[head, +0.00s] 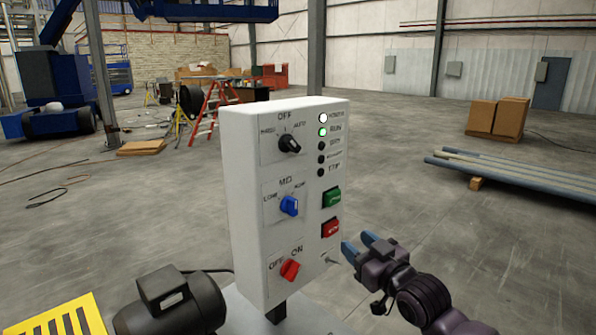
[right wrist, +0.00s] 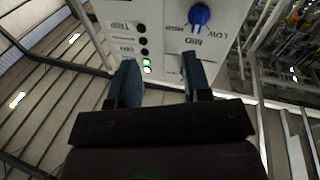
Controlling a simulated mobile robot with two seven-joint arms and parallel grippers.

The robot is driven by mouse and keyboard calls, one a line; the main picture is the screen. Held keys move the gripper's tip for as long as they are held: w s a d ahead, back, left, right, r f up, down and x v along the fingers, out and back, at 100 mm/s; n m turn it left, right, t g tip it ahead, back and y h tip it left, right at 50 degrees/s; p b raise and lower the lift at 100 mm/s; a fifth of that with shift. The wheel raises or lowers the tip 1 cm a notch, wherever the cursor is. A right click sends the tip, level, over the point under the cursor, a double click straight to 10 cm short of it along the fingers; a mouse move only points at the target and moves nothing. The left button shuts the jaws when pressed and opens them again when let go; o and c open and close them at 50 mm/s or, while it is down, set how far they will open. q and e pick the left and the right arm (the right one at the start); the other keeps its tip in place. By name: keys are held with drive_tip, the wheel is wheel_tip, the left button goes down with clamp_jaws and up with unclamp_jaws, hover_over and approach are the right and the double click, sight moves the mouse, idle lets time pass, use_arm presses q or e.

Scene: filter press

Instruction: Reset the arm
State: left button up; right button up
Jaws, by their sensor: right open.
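My right gripper (head: 358,242) is open, with blue fingers, at the right side of the white control box (head: 240,215), near its red push button (head: 330,227). In the right wrist view its empty fingers (right wrist: 160,72) point at the box face; I cannot tell whether they touch it. A green button (head: 331,197) sits above the red one. The box has a black knob (head: 290,144), a blue knob (head: 289,206) and a red knob (head: 290,269). The top lamp (head: 323,118) is lit white and the RUN lamp (head: 323,132) green; lamps below are dark. My left gripper is out of view.
A dark motor (head: 175,305) and a yellow grating (head: 62,318) are at the lower left. Blue-grey beams (head: 510,172) lie on the floor at the right, with cardboard boxes (head: 497,116) behind. A red ladder (head: 210,110) stands farther back.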

drive_tip(key=s+d+f+m+h, duration=0.25)
drive_tip(key=s+d+f, duration=0.35)
drive_tip(key=f, duration=0.4)
drive_tip(key=s+d+f+m+h, duration=0.2)
drive_tip(key=s+d+f+h, duration=0.2)
drive_tip(key=s+f, duration=0.4)
drive_tip(key=s+d+f+m+g+h, duration=0.1)
drive_tip(key=s+d+f+g, duration=0.1)
drive_tip(key=s+f, duration=0.5)
drive_tip(key=s+d+f+m+g+h, duration=0.1)
drive_tip(key=s+d+f+g+h, duration=0.1)
drive_tip(key=s+f, duration=0.5)
drive_tip(key=s+d, duration=0.1)
drive_tip(key=s, duration=0.1)
drive_tip(key=shift+s+g, duration=0.3)
drive_tip(key=shift+s, duration=0.1)
drive_tip(key=shift+w+a, duration=0.1)
